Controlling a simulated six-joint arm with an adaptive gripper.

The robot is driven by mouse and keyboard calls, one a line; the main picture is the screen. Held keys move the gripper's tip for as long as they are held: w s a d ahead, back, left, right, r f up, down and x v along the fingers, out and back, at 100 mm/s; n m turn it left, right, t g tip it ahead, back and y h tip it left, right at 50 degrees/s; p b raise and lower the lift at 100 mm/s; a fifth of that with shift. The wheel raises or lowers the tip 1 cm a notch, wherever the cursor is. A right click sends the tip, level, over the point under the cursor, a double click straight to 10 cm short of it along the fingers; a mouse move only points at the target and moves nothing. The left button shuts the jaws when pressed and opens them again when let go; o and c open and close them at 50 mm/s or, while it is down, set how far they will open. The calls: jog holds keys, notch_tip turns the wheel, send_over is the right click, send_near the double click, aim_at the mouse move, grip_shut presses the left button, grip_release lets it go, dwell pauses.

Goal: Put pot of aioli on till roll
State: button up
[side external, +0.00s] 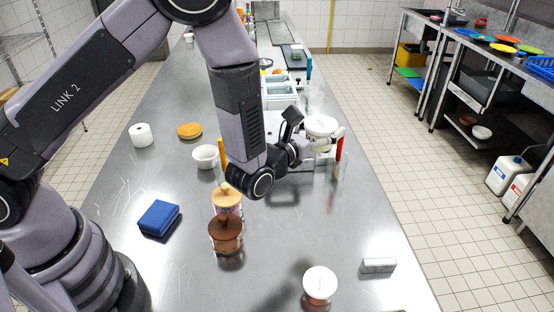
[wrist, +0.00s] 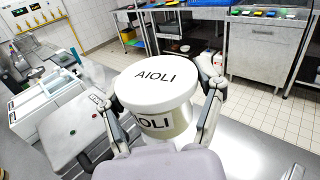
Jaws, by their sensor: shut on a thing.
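The pot of aioli (side external: 321,125) is a white tub with a white lid. The lid reads AIOLI in the wrist view (wrist: 158,78). My gripper (side external: 322,146) is shut on it, with one finger on each side of the tub in the wrist view (wrist: 162,118). The pot appears upright and held above the steel counter. The till roll (side external: 141,136) is a white roll standing on the counter at the left, well apart from my gripper. It is not seen in the wrist view.
An orange disc (side external: 190,130) and a white bowl (side external: 206,157) lie between the till roll and my arm. A blue folded cloth (side external: 159,217), a brown-lidded jar (side external: 226,234) and a white-lidded jar (side external: 320,285) stand nearer. Pale blue trays (side external: 280,91) are behind my gripper.

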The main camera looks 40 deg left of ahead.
jog(key=shift+r, duration=0.9)
jog(key=a+n+g+y, duration=0.5)
jog(key=a+n+y, duration=0.6)
jog(key=a, duration=1.8)
jog(key=s+a+n+g+y, duration=0.4)
jog(key=s+a+g, duration=0.3)
jog(key=s+a, duration=0.4)
jog(key=s+a+n+g+y, duration=0.45)
jog(key=s+a+g, duration=0.35)
jog(key=a, duration=0.6)
send_over(139, 128)
jog(key=shift+h, duration=0.25)
jog(key=f, duration=1.4)
jog(key=shift+s+d+f, duration=0.15)
jog(key=shift+s+d, duration=0.05)
jog(key=shift+d, duration=0.1)
jog(key=shift+w+a+f, duration=0.25)
jog(key=shift+a+f, duration=0.1)
jog(key=shift+f, duration=1.7)
